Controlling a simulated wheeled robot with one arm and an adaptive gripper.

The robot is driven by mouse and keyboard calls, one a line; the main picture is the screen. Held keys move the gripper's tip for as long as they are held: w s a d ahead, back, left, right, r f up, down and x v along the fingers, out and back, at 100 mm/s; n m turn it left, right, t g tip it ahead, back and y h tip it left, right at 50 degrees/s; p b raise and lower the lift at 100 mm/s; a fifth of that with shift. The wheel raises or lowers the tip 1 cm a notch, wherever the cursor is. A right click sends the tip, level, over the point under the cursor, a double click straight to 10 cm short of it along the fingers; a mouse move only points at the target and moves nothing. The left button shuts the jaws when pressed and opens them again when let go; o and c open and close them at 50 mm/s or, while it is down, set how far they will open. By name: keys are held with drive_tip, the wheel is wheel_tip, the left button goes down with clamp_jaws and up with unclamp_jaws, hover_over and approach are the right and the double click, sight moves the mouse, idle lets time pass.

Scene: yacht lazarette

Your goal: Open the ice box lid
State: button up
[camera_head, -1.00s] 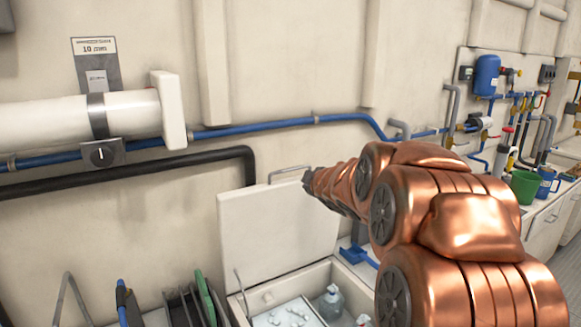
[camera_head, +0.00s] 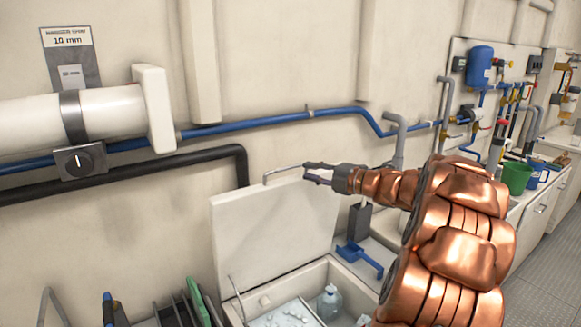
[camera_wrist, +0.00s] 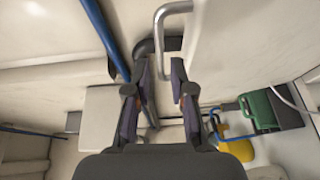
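The ice box lid (camera_head: 272,232) is a cream panel standing raised, leaning back near the wall behind the open ice box (camera_head: 330,270). Its metal bar handle (camera_head: 285,170) is at the top edge and also shows in the wrist view (camera_wrist: 168,12). My gripper (camera_head: 312,172) is beside the handle's right end in the head view.
Ice and a clear bottle (camera_head: 330,300) are in the box. A blue bracket-like item (camera_head: 358,256) lies right of the lid. Upright panels (camera_head: 180,310) stand at the lower left. Blue (camera_head: 260,121) and black pipes run along the wall. A green bucket (camera_head: 516,177) is farther right.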

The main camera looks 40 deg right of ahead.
sight(292, 167)
drive_tip(key=p+x, duration=0.1)
drive_tip(key=x, duration=0.4)
drive_tip(key=shift+w+a+r, duration=0.15)
drive_tip(key=shift+p+x, duration=0.4)
drive_tip(key=shift+x, duration=0.4)
drive_tip(key=shift+c, duration=0.2)
clamp_jaws()
